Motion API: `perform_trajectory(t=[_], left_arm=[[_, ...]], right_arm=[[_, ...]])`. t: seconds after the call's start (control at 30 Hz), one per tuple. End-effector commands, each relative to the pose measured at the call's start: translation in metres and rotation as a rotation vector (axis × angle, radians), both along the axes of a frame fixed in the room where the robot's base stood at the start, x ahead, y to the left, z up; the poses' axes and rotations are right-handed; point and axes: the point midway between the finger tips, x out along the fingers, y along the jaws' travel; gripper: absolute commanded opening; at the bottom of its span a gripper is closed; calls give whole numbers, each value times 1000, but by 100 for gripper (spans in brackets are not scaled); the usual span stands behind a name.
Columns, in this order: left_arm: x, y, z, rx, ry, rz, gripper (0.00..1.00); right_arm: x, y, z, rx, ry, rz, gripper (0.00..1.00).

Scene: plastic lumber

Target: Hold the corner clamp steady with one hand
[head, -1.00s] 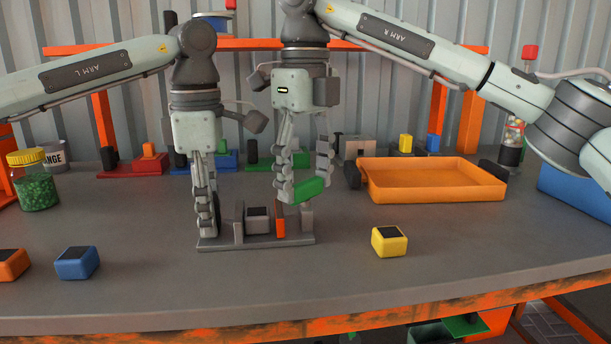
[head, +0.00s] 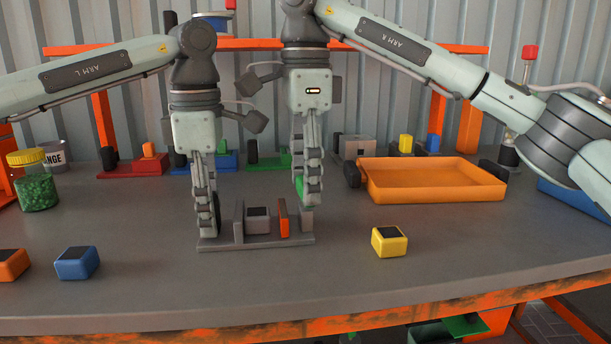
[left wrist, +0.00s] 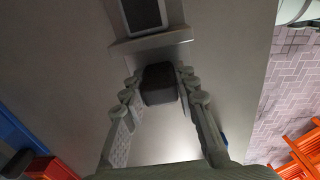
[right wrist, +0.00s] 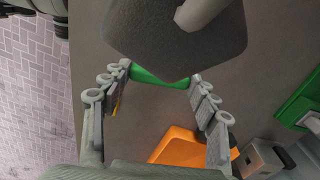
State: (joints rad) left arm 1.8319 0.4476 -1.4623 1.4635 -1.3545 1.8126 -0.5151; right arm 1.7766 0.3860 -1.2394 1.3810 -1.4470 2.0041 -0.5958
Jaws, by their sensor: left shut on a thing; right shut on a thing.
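The corner clamp (head: 225,245) is a grey base plate with upright plates, lying flat on the table. It carries a grey block with a dark top (head: 257,221) and an upright orange piece (head: 284,217). My left gripper (head: 208,228) is low at the clamp's left end, shut on a dark knob (left wrist: 160,84); the clamp's edge shows just beyond it. My right gripper (head: 308,200) points down over the clamp's right end, shut on a green piece (right wrist: 158,76) that spans its fingertips. In the head view the fingers mostly hide this piece; contact with the clamp cannot be told.
A yellow block (head: 389,242) stands right of the clamp, a blue block (head: 77,263) left of it. An orange tray (head: 435,199) is at the right. A jar of green bits (head: 36,190) stands far left. Coloured clamps line the back. The front table is mostly clear.

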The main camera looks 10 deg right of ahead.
Motion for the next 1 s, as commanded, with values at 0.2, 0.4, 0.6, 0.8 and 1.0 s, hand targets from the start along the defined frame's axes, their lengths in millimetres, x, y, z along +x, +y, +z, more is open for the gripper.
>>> perform_trajectory(t=[0.2,0.4,0.6,0.8,1.0], left_arm=[[0,0,-1,1,1,0,0],[0,0,-1,1,1,0,0],[0,0,-1,1,1,0,0],[0,0,-1,1,0,1,0],[0,0,-1,1,0,1,0]], right_arm=[[-1,1,1,2,-1,207,31],[-1,1,1,1,-1,397,31],[-1,1,1,1,-1,587,31],[-1,1,1,1,-1,765,31],[-1,1,1,1,-1,912,31]])
